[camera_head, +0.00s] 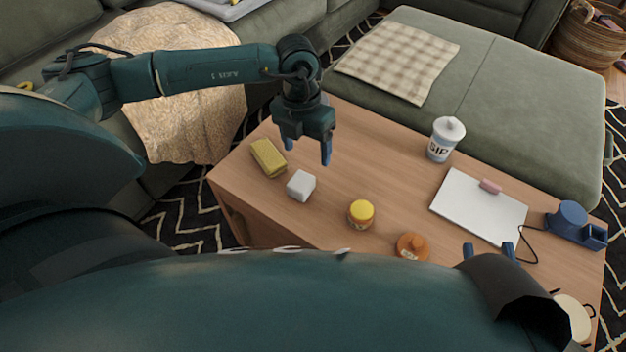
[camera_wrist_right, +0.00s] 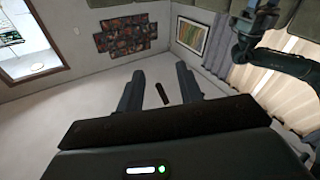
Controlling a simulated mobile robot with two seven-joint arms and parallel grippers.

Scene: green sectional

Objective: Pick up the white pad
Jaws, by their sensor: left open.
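A small white block (camera_head: 301,186) lies on the wooden table near its front left edge. My left gripper (camera_head: 307,150) is open and empty, pointing down above the table, behind the white block. My right gripper (camera_head: 488,250) shows at the lower right in front of the slab.
Near the block are a yellow sponge-like block (camera_head: 268,157) and a yellow-lidded jar (camera_head: 361,214). An orange bottle (camera_head: 412,246), a white cup (camera_head: 445,138), a blue tape dispenser (camera_head: 572,222) and a cream pot (camera_head: 574,317) also stand on the table (camera_head: 385,165). The table's back middle is clear.

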